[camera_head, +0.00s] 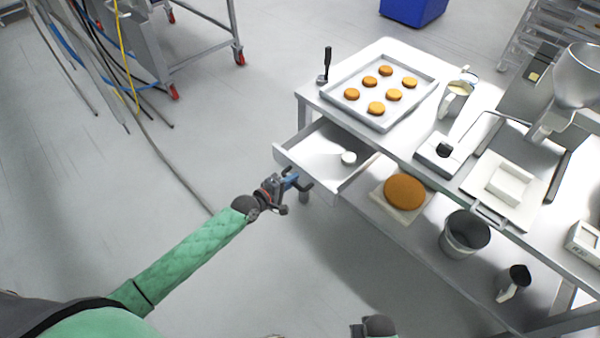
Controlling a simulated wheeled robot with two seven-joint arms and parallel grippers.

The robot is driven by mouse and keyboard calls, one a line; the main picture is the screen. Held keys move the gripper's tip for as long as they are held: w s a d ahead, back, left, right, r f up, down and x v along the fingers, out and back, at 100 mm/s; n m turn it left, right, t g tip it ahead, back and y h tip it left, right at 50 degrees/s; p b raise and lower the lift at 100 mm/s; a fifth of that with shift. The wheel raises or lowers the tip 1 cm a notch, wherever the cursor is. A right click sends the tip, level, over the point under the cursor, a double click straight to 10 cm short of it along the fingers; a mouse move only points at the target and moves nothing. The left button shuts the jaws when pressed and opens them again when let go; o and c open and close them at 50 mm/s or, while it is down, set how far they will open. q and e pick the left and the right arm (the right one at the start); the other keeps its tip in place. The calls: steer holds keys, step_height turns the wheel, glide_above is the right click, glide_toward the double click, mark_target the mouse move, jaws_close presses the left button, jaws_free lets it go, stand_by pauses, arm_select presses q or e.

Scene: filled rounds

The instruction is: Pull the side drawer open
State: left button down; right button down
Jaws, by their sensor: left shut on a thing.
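The side drawer (318,148) stands out from the left end of the steel table, under the tabletop, so its inside shows.
On the tabletop are a tray (425,91) of several round cakes, a jug (455,98) and a scale-like device (444,150). The lower shelf holds a large round cake (404,191) and a bucket (464,235). The floor left of the drawer is clear.

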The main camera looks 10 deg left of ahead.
arm_select(q)
steer(key=shift+s+a, duration=0.3)
steer(key=shift+s, duration=0.1)
arm_select(e)
steer(key=shift+f, duration=0.15)
arm_select(q)
steer(key=c, duration=1.5)
jaws_free()
